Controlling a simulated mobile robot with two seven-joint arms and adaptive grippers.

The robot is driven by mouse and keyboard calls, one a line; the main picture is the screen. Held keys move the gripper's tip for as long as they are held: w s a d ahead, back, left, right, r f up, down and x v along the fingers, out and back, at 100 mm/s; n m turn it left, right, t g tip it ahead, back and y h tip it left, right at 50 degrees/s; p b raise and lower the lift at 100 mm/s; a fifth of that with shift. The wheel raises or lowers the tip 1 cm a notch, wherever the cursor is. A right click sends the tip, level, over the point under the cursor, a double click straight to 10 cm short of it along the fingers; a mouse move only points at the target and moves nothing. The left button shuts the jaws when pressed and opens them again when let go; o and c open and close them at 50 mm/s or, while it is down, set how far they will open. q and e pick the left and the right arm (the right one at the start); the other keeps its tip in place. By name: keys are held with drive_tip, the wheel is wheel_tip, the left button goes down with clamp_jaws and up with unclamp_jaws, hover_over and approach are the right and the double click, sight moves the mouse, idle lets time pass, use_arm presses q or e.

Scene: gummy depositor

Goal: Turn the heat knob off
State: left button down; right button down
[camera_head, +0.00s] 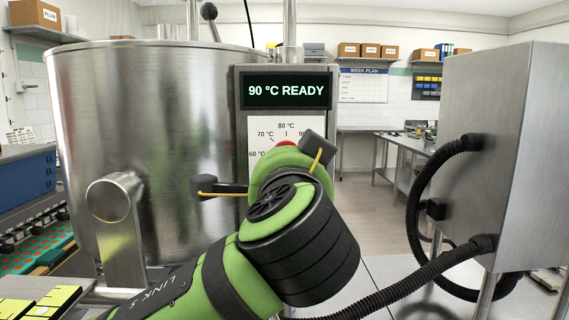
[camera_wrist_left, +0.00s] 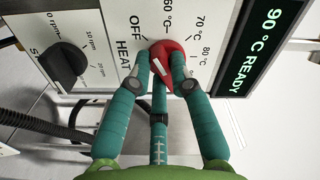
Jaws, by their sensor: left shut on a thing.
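The red heat knob (camera_wrist_left: 166,62) sits on the white dial panel in the left wrist view, beside the printed words OFF and HEAT and marks from 60 to 80 °C. A white mark shows on it, but its exact setting is hard to read. My left gripper (camera_wrist_left: 161,68) has its teal fingers closed around the knob. In the head view only a sliver of the red knob (camera_head: 287,143) shows above my green wrist, which hides the fingers. The display (camera_head: 287,91) reads "90 °C READY". My right gripper is not in view.
A large steel kettle (camera_head: 150,140) stands left of the panel. A black knob (camera_wrist_left: 62,64) with rpm marks sits beside the heat knob. A steel cabinet (camera_head: 510,150) with black hoses (camera_head: 415,200) stands at the right. Open floor lies between panel and cabinet.

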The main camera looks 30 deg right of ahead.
use_arm(q)
drive_tip(key=shift+r+n, duration=0.2)
drive_tip(key=shift+n, duration=1.5)
drive_tip(key=c, duration=1.1)
unclamp_jaws()
drive_tip(key=shift+d+f, duration=0.1)
drive_tip(key=shift+f, duration=0.05)
drive_tip(key=v, duration=1.2)
